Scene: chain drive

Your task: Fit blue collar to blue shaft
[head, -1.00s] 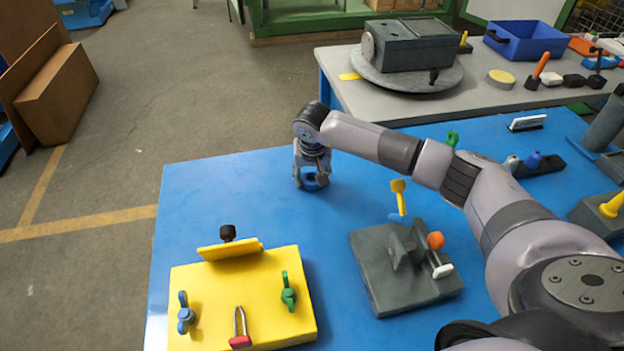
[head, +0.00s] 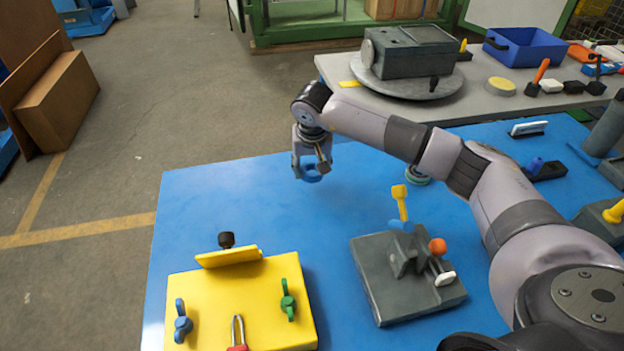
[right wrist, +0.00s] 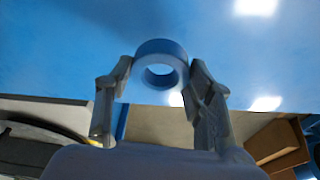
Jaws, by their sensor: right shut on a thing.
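My right gripper (head: 312,170) is shut on the blue collar (right wrist: 160,62), a thick ring with an open hole. In the right wrist view the ring sits between the two fingertips. The collar also shows in the head view (head: 309,175), near the table's far left edge. It appears a little above the blue surface. A grey fixture (head: 385,290) stands to the right, with a short blue part (head: 401,227) below a yellow-topped one. I cannot tell whether this blue part is the blue shaft. My left gripper is not in view.
A yellow fixture (head: 210,290) with wing-shaped knobs stands at the front left. A black holder (head: 548,172) with a blue peg (head: 536,164) is at the right. A grey table (head: 480,105) lies behind. The blue table (head: 240,210) is clear between gripper and fixtures.

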